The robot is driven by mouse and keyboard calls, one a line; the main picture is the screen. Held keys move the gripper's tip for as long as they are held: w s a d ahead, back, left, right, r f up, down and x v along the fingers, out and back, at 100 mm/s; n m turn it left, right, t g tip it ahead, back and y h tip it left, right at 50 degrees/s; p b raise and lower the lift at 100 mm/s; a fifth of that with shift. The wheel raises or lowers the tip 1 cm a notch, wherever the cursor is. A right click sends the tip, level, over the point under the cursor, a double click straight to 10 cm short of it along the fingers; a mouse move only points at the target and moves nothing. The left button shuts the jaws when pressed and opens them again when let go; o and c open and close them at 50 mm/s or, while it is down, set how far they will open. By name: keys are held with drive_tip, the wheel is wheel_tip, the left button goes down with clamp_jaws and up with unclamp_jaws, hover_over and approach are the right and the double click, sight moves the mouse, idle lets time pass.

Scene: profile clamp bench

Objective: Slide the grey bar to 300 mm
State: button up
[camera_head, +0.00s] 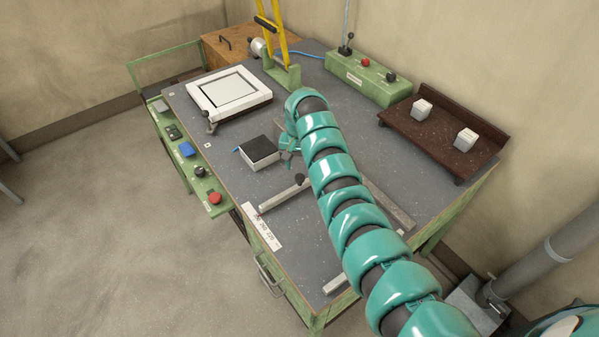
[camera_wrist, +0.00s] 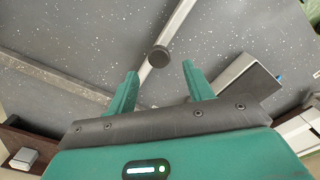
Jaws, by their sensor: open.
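The grey bar (camera_head: 276,199) lies flat on the dark speckled bench top (camera_head: 322,225), with a round black knob (camera_head: 300,179) standing on it. In the wrist view the bar (camera_wrist: 177,23) runs up the picture, and its knob (camera_wrist: 159,56) shows between and beyond my fingertips. My gripper (camera_head: 287,158) is open and empty above the bench, apart from the knob. In the wrist view its two teal fingers (camera_wrist: 160,83) are spread. A white scale strip (camera_head: 263,228) lies at the bench's front edge, near the bar's left end; its figures are too small to read. My arm hides part of the bench.
A black-topped box (camera_head: 260,151) stands close to my gripper. A white frame (camera_head: 228,95) lies further back left. A long grey rail (camera_head: 390,204) lies right of my arm, and another bar (camera_head: 336,284) near the front edge. A brown tray (camera_head: 440,143) holds white blocks.

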wheel_tip(320, 180, up, 12)
drive_tip(key=p, duration=0.3)
drive_tip(key=shift+r, duration=0.15)
idle(0.5)
